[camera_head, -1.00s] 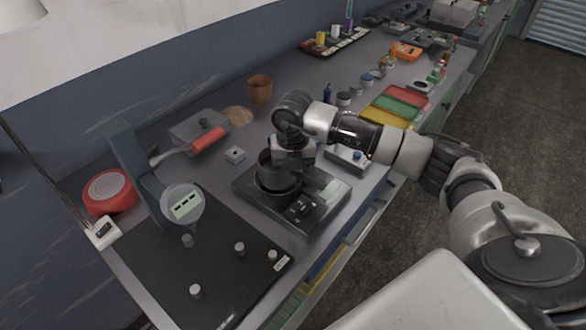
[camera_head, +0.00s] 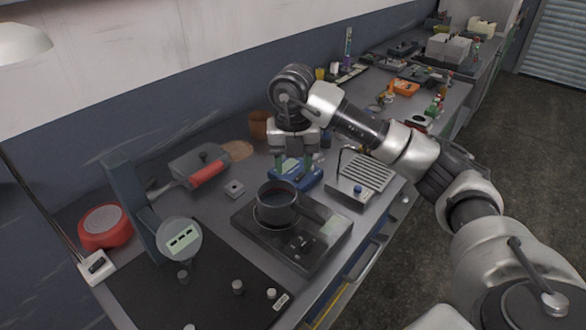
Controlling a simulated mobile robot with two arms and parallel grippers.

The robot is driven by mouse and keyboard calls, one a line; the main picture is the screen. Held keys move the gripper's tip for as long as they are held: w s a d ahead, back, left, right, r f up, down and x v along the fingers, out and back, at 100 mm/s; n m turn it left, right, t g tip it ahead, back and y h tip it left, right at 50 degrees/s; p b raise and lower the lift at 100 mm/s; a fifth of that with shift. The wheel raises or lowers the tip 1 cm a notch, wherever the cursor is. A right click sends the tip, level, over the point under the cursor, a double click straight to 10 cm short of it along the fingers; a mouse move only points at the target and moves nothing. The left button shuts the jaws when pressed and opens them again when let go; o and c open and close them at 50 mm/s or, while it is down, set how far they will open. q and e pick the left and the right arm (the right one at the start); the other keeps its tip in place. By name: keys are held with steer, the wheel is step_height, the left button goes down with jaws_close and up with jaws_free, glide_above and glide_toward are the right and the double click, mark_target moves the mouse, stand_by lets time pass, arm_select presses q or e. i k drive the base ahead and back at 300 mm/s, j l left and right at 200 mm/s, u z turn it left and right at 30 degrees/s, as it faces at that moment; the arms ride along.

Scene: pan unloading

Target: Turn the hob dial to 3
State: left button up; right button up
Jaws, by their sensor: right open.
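The hob (camera_head: 258,237) is a dark flat unit on the bench with a dark pot (camera_head: 277,212) standing on it. Its dial (camera_head: 303,244) appears as a small dark knob on the front part; its setting is too small to read. My right gripper (camera_head: 293,162) points down with its fingers apart and empty. It is behind and above the pot, clear of the hob and dial, in front of or over a blue object (camera_head: 296,180). My left gripper is not in view.
A grey slotted unit (camera_head: 360,177) stands right of the hob. A black board (camera_head: 205,285) with small weights and a round gauge (camera_head: 179,240) lie at front left.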

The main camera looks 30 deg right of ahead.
mark_target(306, 247)
steer(key=z, duration=1.05)
